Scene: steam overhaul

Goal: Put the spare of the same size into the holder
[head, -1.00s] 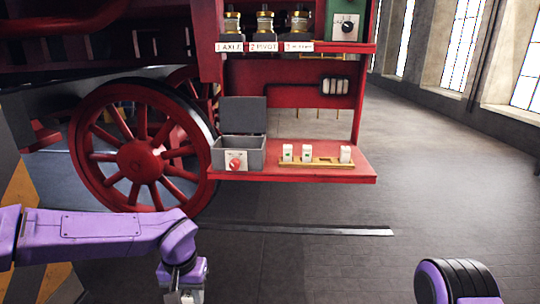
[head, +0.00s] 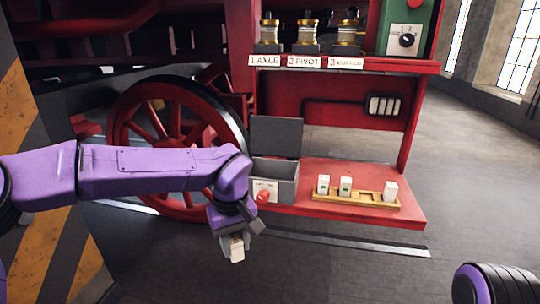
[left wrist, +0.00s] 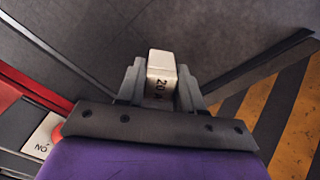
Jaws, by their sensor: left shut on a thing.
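My left gripper (head: 236,246) is shut on a white fuse block (head: 237,250), held in the air in front of the shelf, below and left of the grey box. In the left wrist view the fuse block (left wrist: 160,75) sits between the fingers and reads "20 A". A wooden spare rack (head: 368,199) on the red shelf holds three white blocks, with a gap between the second and third; their markings are too small to read. A grey box (head: 283,190) with its lid (head: 276,136) raised stands left of the rack; its inside is mostly hidden. My right gripper is not in view.
A red knob (head: 264,197) is on the box's front; its label (left wrist: 43,136) shows "ON" in the left wrist view. The red shelf (head: 405,221) has an open front edge. A red spoked wheel (head: 180,130) stands behind my left arm. Floor right of the shelf is clear.

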